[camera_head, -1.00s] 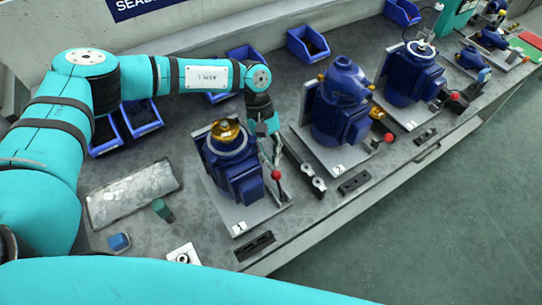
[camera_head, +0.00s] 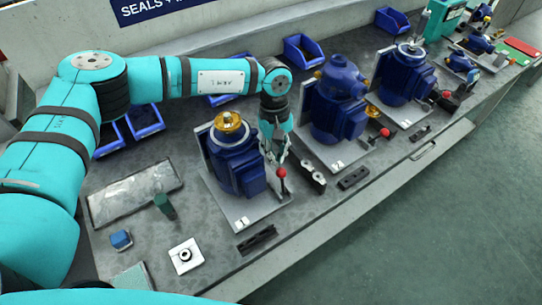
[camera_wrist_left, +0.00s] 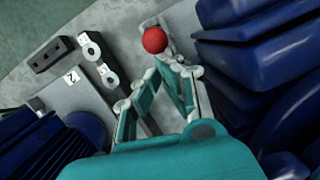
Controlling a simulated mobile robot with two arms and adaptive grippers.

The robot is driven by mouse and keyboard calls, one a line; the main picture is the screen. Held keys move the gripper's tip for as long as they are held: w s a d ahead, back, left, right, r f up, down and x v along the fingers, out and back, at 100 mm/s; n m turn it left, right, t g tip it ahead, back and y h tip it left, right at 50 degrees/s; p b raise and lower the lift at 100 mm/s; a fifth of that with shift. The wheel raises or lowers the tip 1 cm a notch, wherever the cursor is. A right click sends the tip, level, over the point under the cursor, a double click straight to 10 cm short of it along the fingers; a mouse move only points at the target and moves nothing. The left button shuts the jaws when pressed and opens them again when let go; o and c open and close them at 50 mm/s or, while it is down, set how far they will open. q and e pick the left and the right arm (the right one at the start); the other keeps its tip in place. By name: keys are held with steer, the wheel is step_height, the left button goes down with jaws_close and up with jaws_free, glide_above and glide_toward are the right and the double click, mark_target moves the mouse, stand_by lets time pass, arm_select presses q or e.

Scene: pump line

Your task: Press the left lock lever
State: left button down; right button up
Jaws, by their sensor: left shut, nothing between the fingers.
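The left lock lever, with a red ball knob (camera_head: 281,173), stands at the front right corner of the plate marked 1 (camera_head: 243,218), beside the blue pump (camera_head: 238,170) with a brass top. The knob also shows large in the left wrist view (camera_wrist_left: 154,40). My left gripper (camera_head: 277,160) is shut and empty, pointing down just behind the knob and right of the pump. In the left wrist view its fingertips (camera_wrist_left: 176,66) are close to the knob; I cannot tell if they touch. My right gripper is not in view.
A second blue pump (camera_head: 338,105) on plate 2 has its own red-knobbed lever (camera_head: 385,132). A grey two-holed part (camera_head: 312,176) and black blocks (camera_head: 353,178) lie near the front edge. Blue bins (camera_head: 304,48) stand behind.

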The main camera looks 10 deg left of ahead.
arm_select(q)
steer(key=s+d+r+t+y+b, duration=0.1)
steer(key=s+d+y+b, duration=0.1)
steer(key=s+d+b, duration=0.2)
steer(key=shift+s+d+r+t+b, duration=0.15)
steer(key=shift+s+d+t+b, duration=0.1)
steer(key=shift+d+t+b, duration=0.35)
steer(key=shift+a, duration=0.15)
steer(key=shift+r, duration=0.1)
stand_by(0.3)
